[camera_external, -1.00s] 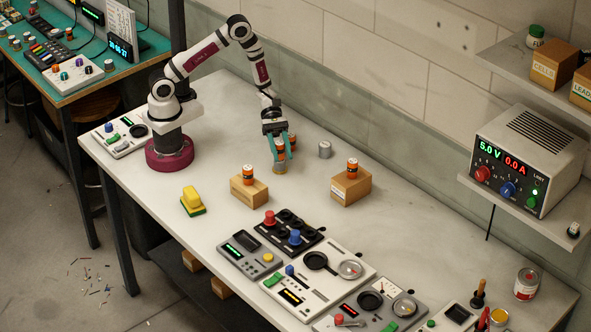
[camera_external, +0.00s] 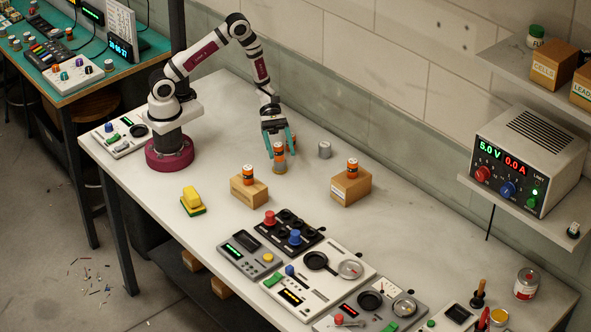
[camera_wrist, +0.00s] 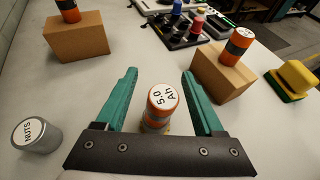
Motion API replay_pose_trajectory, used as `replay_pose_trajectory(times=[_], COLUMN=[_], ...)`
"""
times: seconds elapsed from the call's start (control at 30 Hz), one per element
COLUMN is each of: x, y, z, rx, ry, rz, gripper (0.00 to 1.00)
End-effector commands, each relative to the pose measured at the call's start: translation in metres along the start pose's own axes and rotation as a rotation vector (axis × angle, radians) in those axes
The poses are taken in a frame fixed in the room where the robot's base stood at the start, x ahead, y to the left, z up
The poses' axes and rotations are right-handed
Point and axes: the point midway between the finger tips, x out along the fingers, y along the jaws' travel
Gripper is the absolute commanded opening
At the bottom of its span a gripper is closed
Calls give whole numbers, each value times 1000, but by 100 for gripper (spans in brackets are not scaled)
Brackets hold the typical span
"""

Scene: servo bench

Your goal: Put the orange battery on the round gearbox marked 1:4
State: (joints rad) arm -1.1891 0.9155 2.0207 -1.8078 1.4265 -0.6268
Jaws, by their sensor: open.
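An orange battery (camera_external: 279,152) with a dark band stands upright on a low round tan-grey piece (camera_external: 279,167) on the bench. In the wrist view the battery (camera_wrist: 162,103) shows its white top marked 5.0 Ah, and a little of the round piece (camera_wrist: 154,128) shows beneath it. Any 1:4 mark on that piece is hidden or too small to read. My gripper (camera_external: 275,130) is open, just above and behind the battery. In the wrist view its teal fingers (camera_wrist: 159,74) stand apart on either side of the battery, with gaps between.
A grey tin marked NUTS (camera_wrist: 37,136) stands nearby. A yellow-green block (camera_external: 193,201) and control panels (camera_external: 285,232) lie in front.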

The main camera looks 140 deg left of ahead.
Motion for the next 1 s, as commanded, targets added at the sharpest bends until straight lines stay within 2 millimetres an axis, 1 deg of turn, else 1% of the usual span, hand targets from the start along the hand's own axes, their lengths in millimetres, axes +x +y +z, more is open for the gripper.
replay_pose_trajectory(times=[0.03,0.2,0.3,0.4,0.5,0.57,0.67,0.7,0.73,0.77,0.83,0.87,0.9,0.97,1.0], x=[-11,-52,-74,-91,-100,-102,-102,-97,-91,-83,-60,-53,-49,-54,-64], y=[1,1,0,1,0,0,-2,-7,-14,-26,-71,-96,-133,-184,-212], z=[0,0,0,0,0,0,2,8,17,28,63,77,92,106,110], rx=[-2,0,-2,0,-2,-2,8,42,89,157,413,554,759,1088,1315], ry=[1,1,1,0,1,0,4,16,30,51,117,147,178,210,220], rz=[6,6,5,4,2,1,-9,-41,-84,-147,-374,-496,-668,-930,-1102], gripper=[70,70,70,70,70,70,70,70,70,70,70,70,70,70,70])
